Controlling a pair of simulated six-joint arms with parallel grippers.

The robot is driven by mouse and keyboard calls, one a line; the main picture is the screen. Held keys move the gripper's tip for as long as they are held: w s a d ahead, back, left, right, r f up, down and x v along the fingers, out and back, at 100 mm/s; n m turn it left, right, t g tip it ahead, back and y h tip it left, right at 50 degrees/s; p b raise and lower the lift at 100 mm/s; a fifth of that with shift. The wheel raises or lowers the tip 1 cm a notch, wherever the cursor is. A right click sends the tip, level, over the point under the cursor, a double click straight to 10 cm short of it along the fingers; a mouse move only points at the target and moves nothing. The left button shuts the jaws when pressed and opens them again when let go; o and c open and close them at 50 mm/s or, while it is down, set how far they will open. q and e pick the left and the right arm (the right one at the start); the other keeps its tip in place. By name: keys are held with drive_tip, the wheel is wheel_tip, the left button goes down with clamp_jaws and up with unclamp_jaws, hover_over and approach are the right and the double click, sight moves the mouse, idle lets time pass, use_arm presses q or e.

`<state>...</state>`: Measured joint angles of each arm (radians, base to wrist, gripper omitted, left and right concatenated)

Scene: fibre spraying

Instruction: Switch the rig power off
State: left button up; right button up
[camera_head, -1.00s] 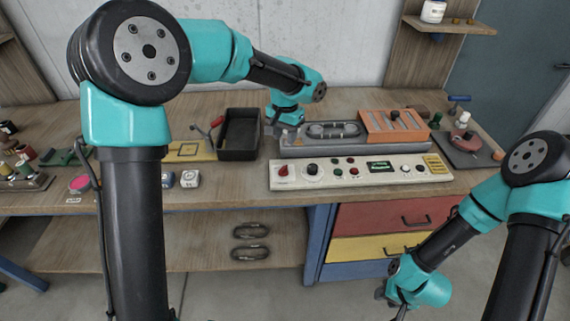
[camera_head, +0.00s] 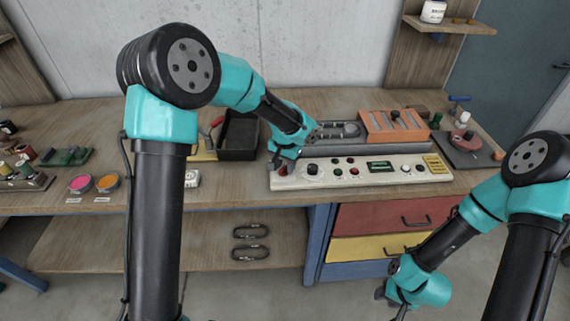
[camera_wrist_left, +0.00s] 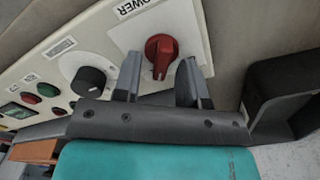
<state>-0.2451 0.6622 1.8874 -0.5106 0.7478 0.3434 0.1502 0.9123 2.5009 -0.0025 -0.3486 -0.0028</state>
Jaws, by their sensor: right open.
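The red power knob (camera_wrist_left: 160,52) sits on a white plate marked POWER on the rig's control panel (camera_head: 350,176). In the left wrist view my left gripper (camera_wrist_left: 160,82) is open, with one finger on each side of the knob's lower part. Gaps show between the fingers and the knob, and I cannot tell how deep the fingers reach. In the head view my left gripper (camera_head: 281,164) is over the panel's left end and mostly hides the knob. My right gripper (camera_head: 392,300) is low in front of the drawers, far from the panel, and looks empty.
A black dial (camera_wrist_left: 88,81) and several coloured buttons lie beside the power knob. The spraying rig (camera_head: 345,131) with an orange rack (camera_head: 393,125) stands behind the panel. A black bin (camera_head: 240,137) is to the left. Pink (camera_head: 80,183) and orange (camera_head: 107,183) discs lie further left.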

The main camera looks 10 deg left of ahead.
use_arm(q)
drive_tip(key=shift+c, duration=0.4)
clamp_jaws()
drive_tip(key=shift+n, duration=0.5)
drive_tip(key=n, duration=0.6)
drive_tip(key=shift+a, duration=0.3)
drive_tip(key=n, duration=0.3)
drive_tip(key=shift+s+a+n, duration=0.1)
drive_tip(key=shift+a+n, duration=0.05)
drive_tip(key=shift+n, duration=0.15)
drive_tip(key=shift+s+a+n, duration=0.1)
drive_tip(key=shift+n, duration=1.7)
